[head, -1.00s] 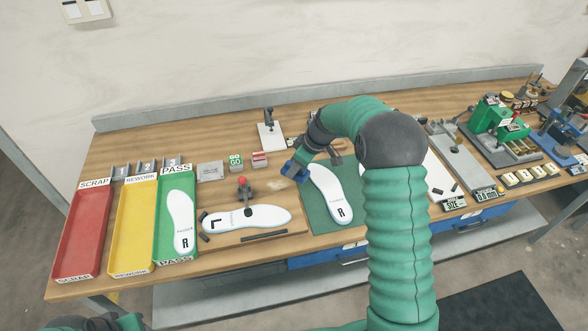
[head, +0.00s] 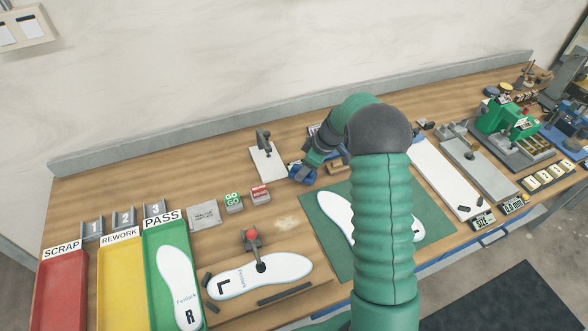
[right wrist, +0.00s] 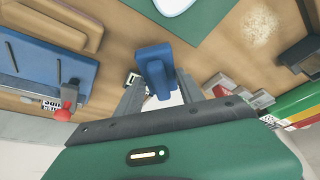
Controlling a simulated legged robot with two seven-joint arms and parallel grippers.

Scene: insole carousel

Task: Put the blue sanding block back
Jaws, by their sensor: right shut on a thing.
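My right gripper (head: 300,172) is shut on the blue sanding block (head: 308,179), behind the green mat and just right of the white plate with a dark stand. In the right wrist view the blue block (right wrist: 155,70) sits between the two fingers of my gripper (right wrist: 160,90), sticking out past their tips. The gap between the block and the bench is hard to judge. A wooden holder (head: 338,167) is just right of the gripper, partly hidden by my arm; a wooden piece (right wrist: 50,22) also shows in the right wrist view. My left gripper is not in view.
The green mat (head: 318,215) bears a white insole, partly behind my arm. The white plate (head: 266,163) stands left of the gripper. Red (head: 62,290), yellow (head: 120,275) and green (head: 158,235) trays are at left. A blue fixture (right wrist: 40,65) shows in the right wrist view.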

